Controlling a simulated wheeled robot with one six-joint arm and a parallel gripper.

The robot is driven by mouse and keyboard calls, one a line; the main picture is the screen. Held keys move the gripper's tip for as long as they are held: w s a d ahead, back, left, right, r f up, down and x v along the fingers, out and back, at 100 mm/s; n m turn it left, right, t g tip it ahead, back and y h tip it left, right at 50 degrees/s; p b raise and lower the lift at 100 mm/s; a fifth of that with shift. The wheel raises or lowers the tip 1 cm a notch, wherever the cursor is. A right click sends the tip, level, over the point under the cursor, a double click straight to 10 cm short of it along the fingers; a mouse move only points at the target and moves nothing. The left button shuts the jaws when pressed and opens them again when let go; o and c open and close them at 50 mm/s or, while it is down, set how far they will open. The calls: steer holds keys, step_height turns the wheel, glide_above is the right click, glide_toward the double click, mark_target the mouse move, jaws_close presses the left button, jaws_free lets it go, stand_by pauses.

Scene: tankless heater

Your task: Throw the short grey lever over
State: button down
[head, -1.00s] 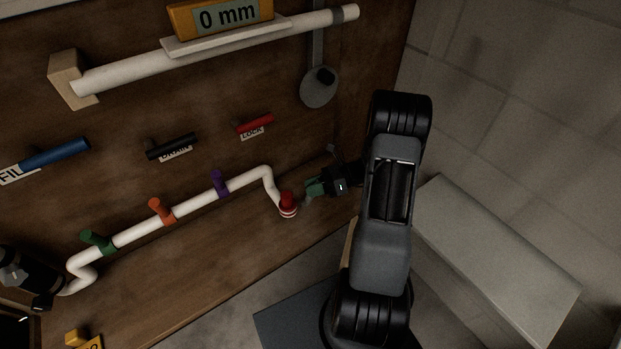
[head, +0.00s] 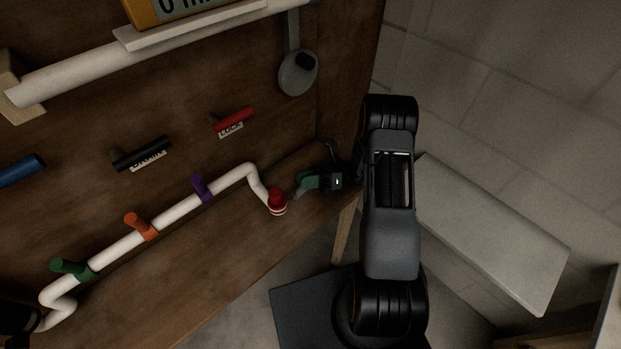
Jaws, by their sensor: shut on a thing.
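My gripper (head: 304,183), with green fingertips, is at the right end of the wooden panel, just right of the red cap on the white pipe. It is shut on a small grey piece (head: 296,195), which looks like the short grey lever. Only a bit of it shows at the fingertips; the rest is hidden, and I cannot tell its angle. A grey disc with a dark knob (head: 297,73) hangs higher on the panel, apart from my gripper.
The white pipe (head: 180,211) carries purple (head: 202,188), orange (head: 140,225) and green (head: 71,268) handles and ends at the red cap (head: 277,201). Above are the black DRAIN (head: 141,153) and red LOCK (head: 232,121) handles. A pale bench (head: 490,230) stands at right.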

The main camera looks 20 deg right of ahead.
steer(key=c, duration=0.9)
jaws_free()
steer(key=shift+r, duration=0.1)
steer(key=shift+r, duration=0.3)
step_height(320, 180, up, 3)
steer(key=shift+f, duration=0.15)
steer(key=s+r, duration=0.3)
steer(key=s, duration=0.1)
steer(key=s+r, duration=0.3)
steer(key=s, duration=0.2)
steer(key=s+d+r, duration=0.1)
steer(key=s+r, duration=0.2)
steer(key=s, duration=0.2)
steer(key=shift+r, duration=0.25)
steer(key=shift+c, duration=0.2)
